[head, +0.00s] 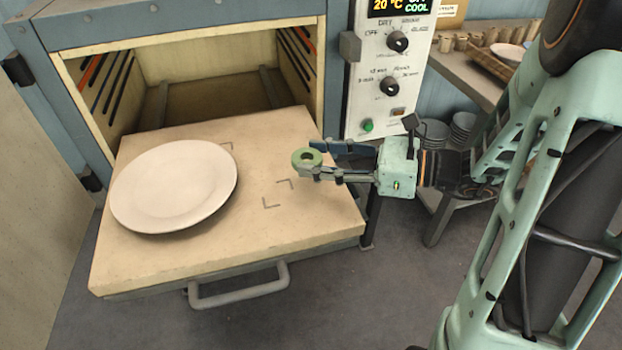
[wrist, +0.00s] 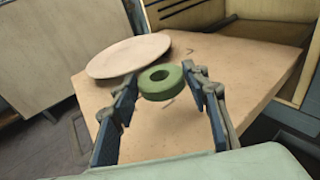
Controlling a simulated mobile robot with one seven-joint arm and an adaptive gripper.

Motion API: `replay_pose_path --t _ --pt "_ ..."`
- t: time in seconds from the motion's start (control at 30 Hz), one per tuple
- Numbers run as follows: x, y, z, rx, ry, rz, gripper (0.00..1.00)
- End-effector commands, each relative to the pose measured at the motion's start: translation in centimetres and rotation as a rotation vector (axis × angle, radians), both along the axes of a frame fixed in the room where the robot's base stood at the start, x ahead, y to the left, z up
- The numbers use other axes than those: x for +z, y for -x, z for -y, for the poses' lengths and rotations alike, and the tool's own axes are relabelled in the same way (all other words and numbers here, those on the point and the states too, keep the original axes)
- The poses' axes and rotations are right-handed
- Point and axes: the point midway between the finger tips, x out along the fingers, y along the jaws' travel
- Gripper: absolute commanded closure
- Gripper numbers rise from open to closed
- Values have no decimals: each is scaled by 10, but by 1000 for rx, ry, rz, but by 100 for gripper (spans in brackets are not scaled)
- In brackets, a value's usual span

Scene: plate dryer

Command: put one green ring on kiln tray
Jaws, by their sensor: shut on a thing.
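The kiln tray (head: 250,240) is a pale slab pulled out in front of the open kiln. A green ring (head: 301,158) is held between the fingertips of my gripper (head: 312,160), over the right part of the tray. In the wrist view the green ring (wrist: 161,82) sits between the two blue-padded fingers, with the tray (wrist: 230,75) behind it. The ring seems to be above the tray surface; the exact gap cannot be told. A pale round plate (head: 174,186) lies on the left part of the tray.
The open kiln chamber (head: 210,102) is behind the tray. A control panel (head: 386,85) stands right of it. The tray's handle (head: 240,297) sticks out in front. Corner marks (head: 278,204) show on bare tray right of the plate. A side table (head: 465,75) holds small items.

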Motion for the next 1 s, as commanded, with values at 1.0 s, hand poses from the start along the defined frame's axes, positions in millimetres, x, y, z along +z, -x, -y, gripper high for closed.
replay_pose_path --t 1.0 --pt "-63 -21 -13 -1 0 1 53"
